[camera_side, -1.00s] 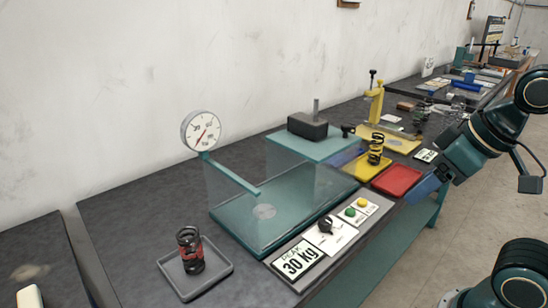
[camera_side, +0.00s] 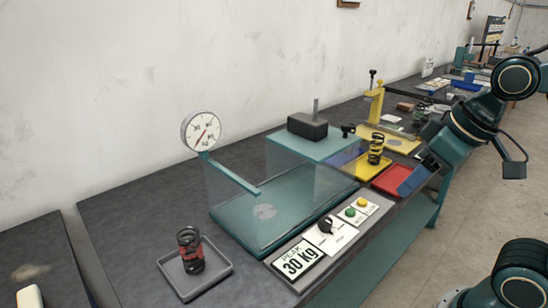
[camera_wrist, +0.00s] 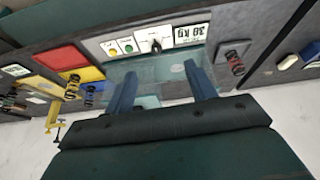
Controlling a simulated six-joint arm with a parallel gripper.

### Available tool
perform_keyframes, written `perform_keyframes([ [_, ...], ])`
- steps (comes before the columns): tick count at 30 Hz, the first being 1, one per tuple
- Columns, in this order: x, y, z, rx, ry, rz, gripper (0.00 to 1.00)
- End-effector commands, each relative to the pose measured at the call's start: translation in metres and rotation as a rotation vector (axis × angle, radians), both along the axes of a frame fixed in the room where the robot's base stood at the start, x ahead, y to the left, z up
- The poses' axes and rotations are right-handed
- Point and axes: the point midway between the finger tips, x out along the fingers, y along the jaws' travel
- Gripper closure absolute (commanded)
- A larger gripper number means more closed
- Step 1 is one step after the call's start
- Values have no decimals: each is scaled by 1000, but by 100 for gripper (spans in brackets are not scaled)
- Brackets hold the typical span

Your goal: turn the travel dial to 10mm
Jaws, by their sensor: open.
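The black knob of the travel dial (camera_side: 326,225) sits on a white plate at the front edge of the bench, between the "PEAK 30 Kg" display (camera_side: 299,261) and the green and yellow buttons. Its scale is too small to read. In the wrist view the knob (camera_wrist: 155,45) shows upside down beyond my fingertips, roughly between them. My gripper (camera_side: 411,180) is in front of the red tray, to the right of the dial and apart from it. In the wrist view my gripper (camera_wrist: 162,78) has its two blue fingers wide apart with nothing held between them.
A teal press with clear walls (camera_side: 262,212) and a round gauge (camera_side: 201,131) stands behind the dial. A green button (camera_side: 350,211) and a yellow button (camera_side: 362,202) are close beside it.

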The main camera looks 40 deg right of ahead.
Motion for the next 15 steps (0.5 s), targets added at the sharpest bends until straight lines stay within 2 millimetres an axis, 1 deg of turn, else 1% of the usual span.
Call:
perform_keyframes([
  [8, 43, -4, -2, -31, 103, 66, 45],
  [15, 84, -9, -13, -53, 192, 129, 45],
])
